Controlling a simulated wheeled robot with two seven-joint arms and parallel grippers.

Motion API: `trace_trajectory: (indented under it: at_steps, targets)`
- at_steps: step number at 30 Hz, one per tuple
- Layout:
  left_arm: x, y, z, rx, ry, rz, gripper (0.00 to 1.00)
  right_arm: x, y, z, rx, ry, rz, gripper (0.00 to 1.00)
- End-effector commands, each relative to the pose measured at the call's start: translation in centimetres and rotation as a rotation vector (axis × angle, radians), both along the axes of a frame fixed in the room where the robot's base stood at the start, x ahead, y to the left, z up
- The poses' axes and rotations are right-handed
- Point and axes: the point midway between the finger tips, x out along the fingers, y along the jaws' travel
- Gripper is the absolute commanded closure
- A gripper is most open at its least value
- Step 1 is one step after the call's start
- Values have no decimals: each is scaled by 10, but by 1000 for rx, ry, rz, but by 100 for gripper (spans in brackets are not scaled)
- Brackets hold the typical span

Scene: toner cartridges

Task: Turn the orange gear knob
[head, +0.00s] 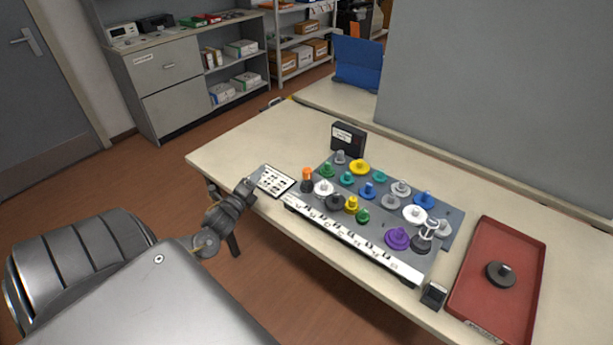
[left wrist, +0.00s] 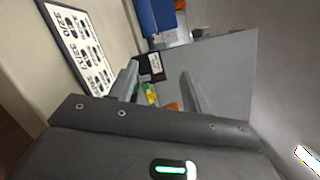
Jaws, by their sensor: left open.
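The orange gear knob (head: 307,174) stands upright at the left end of the gear board (head: 447,241), with a dark part below it. My left gripper (head: 249,186) is at the table's front edge, left of the orange knob and apart from it, beside the label card. In the left wrist view its two fingers (left wrist: 158,90) are spread with nothing held. A bit of the orange knob (left wrist: 172,106) shows between them, its lower part hidden by the gripper body. My right gripper is in neither view.
Several coloured gears, among them a yellow one (head: 360,167) and a purple one (head: 397,239), crowd the board. A label card (head: 275,180) lies left of it and a long labelled strip (head: 350,238) runs in front. A black box (head: 348,138) stands behind. A red tray (head: 478,290) is at right.

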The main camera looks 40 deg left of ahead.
Motion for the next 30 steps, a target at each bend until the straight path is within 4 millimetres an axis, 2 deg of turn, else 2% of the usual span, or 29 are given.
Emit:
trace_trajectory:
  at_steps: [3,9,15,18,24,30]
  targets:
    - [5,-11,6,-340,-29,-157,51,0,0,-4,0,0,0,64]
    - [12,-42,15,-981,0,-357,51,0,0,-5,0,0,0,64]
    - [10,-75,10,-1598,83,-434,51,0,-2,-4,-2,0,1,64]
    - [8,-83,8,-1817,111,-432,51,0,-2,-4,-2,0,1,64]
    - [7,-85,8,-2034,114,-412,51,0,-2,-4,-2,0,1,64]
    - [9,-85,9,-2062,111,-409,51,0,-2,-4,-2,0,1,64]
